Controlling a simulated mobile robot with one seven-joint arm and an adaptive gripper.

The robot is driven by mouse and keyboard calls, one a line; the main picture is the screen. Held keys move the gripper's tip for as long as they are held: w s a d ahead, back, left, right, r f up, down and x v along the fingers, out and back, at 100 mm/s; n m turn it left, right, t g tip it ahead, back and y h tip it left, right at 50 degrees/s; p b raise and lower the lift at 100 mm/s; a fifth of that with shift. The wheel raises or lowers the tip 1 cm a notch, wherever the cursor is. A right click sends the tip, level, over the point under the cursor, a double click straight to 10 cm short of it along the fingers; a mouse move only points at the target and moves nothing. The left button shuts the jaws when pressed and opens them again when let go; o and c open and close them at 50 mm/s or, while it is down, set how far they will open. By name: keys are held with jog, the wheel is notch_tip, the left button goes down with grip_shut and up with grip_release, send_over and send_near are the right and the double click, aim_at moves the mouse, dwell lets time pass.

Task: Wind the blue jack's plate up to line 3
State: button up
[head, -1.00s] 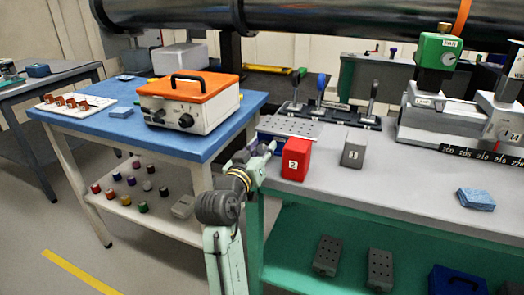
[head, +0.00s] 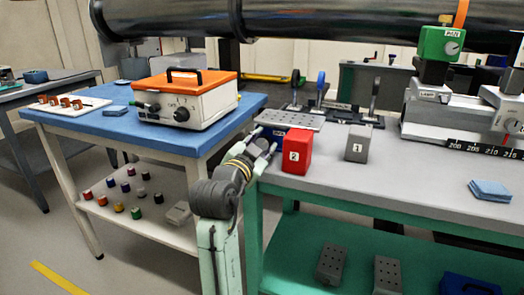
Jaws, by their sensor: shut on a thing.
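The blue jack has a grey perforated top plate (head: 290,119), at the back left of the grey bench in the head view. Its blue body is mostly hidden behind a red block marked 2 (head: 297,152) and my gripper. My gripper (head: 267,141) is at the jack's near left side, below plate level, with its fingers shut on a small part there. That part looks like the jack's knob, but the fingers cover it. No line marks on the jack can be made out, so the plate's height against line 3 cannot be read.
A grey block marked 1 (head: 358,144) stands right of the red block. Upright levers (head: 321,90) stand behind the plate. A blue-topped table (head: 75,116) with an orange-lidded box (head: 187,98) adjoins at left. The bench front right is clear except for blue pads (head: 490,189).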

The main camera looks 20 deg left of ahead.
jog(key=shift+f+m+b, duration=0.1)
jog(key=shift+m+b, duration=0.25)
jog(key=shift+m, duration=0.25)
jog(key=o, duration=0.9)
jog(key=s, duration=1.2)
jog(key=shift+a, duration=0.15)
